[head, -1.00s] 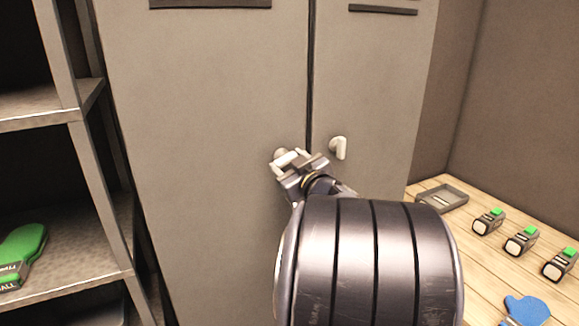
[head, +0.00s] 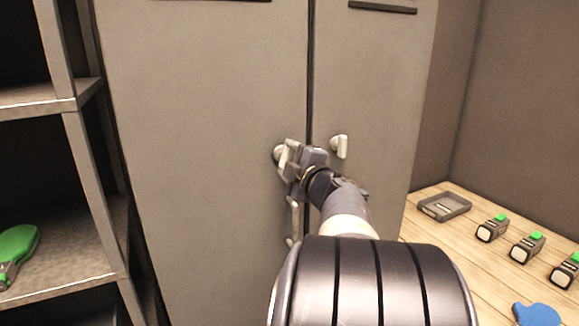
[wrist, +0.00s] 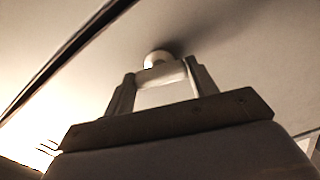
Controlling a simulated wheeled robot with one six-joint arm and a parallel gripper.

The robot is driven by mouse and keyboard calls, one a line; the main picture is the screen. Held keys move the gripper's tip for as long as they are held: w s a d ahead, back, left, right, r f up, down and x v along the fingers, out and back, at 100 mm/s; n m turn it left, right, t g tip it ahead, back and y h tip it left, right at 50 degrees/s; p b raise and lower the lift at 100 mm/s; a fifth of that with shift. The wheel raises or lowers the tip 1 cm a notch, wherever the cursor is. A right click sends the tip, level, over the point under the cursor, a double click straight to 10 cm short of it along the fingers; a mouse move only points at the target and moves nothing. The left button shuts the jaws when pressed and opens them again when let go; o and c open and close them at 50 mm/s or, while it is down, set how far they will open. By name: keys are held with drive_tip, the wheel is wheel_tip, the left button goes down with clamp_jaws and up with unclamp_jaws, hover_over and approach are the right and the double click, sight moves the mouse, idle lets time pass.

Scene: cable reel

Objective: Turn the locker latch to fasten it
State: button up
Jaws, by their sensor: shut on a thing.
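The grey locker (head: 210,90) fills the middle of the head view, with two doors meeting at a dark vertical seam. My gripper (head: 286,160) is at the latch (head: 278,153) on the left door, close to the seam. In the wrist view my gripper (wrist: 162,85) has one finger on each side of the pale latch (wrist: 160,72) and is shut on it. The round base of the latch shows against the door. In the head view the fingers hide most of the latch handle, so its exact angle is hard to tell.
A shelf rack (head: 75,170) with a green item (head: 17,250) stands at the left. A wooden table (head: 450,240) at the right holds a grey tray (head: 445,206), several green-topped devices and a blue item.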

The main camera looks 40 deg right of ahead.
drive_tip(key=shift+n+b, duration=0.65)
drive_tip(key=shift+n, duration=0.95)
drive_tip(key=o, duration=1)
drive_tip(key=v, duration=1)
drive_tip(key=shift+s, duration=0.4)
drive_tip(key=x, duration=1)
drive_tip(key=shift+w, duration=0.4)
drive_tip(key=shift+s, duration=0.1)
